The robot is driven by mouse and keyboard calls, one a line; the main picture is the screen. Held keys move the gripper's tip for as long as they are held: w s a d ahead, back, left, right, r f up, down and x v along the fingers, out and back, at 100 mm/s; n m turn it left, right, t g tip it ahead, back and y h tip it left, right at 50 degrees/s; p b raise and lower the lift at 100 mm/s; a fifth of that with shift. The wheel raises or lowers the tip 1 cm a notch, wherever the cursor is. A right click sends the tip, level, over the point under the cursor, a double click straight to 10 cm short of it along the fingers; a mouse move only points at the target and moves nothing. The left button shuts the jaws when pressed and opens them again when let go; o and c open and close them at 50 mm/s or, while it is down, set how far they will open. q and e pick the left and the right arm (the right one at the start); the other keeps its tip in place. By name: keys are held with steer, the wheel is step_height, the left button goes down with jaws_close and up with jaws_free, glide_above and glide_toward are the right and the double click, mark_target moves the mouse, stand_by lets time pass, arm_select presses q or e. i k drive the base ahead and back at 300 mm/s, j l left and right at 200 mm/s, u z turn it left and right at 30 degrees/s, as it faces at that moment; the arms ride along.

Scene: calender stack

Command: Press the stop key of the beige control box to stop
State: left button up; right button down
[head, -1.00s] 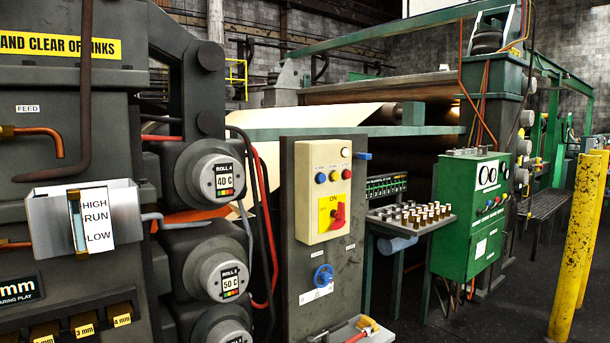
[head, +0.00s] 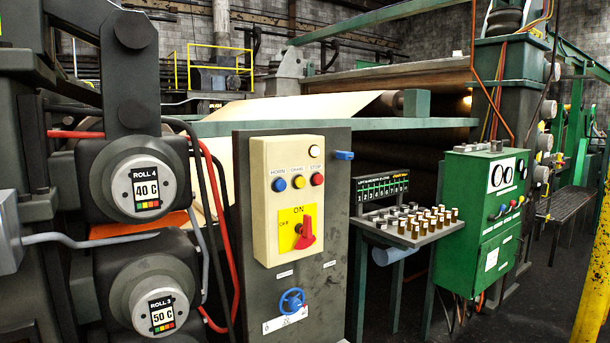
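The beige control box (head: 262,236) is mounted on a dark grey upright panel (head: 340,200) near the middle of the head view. Its top row has a blue key marked HORN (head: 279,184), a yellow key whose label is hard to read (head: 298,181), and a red key marked STOP (head: 317,179). A white round lamp or button (head: 314,151) sits above the stop key. Below is a red rotary handle (head: 306,234) on a yellow plate marked ON. Neither of my grippers is in view.
On the left are rolls with gauges, ROLL 4 at 40 C (head: 147,188) and ROLL 3 at 50 C (head: 162,311). A blue handwheel (head: 291,301) sits below the box. A sloped console (head: 415,232) and green cabinet (head: 485,220) stand right. A yellow post (head: 597,290) is far right.

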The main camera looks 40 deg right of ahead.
mark_target(318, 179)
steer(key=i+l, duration=0.1)
steer(key=l, duration=0.45)
steer(key=i+l, duration=0.1)
steer(key=l, duration=0.45)
steer(key=i+l+u, duration=0.1)
steer(key=l, duration=0.45)
